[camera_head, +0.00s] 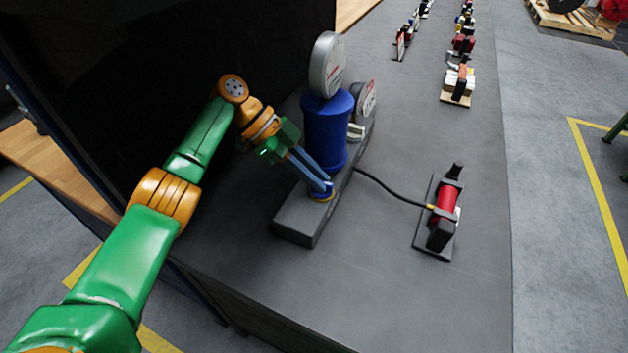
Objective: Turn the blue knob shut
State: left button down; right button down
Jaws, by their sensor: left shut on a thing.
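The blue knob (321,197) sits low on the front of the valve actuator, just above its grey base (298,222). It is small and partly hidden by the fingers. The actuator has a blue cylinder body (327,128) with a round gauge (327,65) on top. My left gripper (322,188) reaches in from the left, its long fingers slanting down to the knob. The fingers are shut on the knob. The knob's turn angle cannot be told. My right gripper does not show.
A red hand pump (446,203) on a dark plate stands to the right, joined to the actuator by a black hose (392,188). A dark panel (150,70) rises behind my left arm. Several devices stand farther back. The table front is clear.

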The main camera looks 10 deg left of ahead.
pick_arm(q)
jog(key=shift+s+f, duration=0.1)
jog(key=shift+f, duration=0.15)
jog(key=c, duration=1)
grip_release()
jog(key=shift+o, duration=0.7)
jog(key=shift+d, duration=0.1)
jog(key=shift+r, duration=0.1)
jog(key=shift+r, duration=0.1)
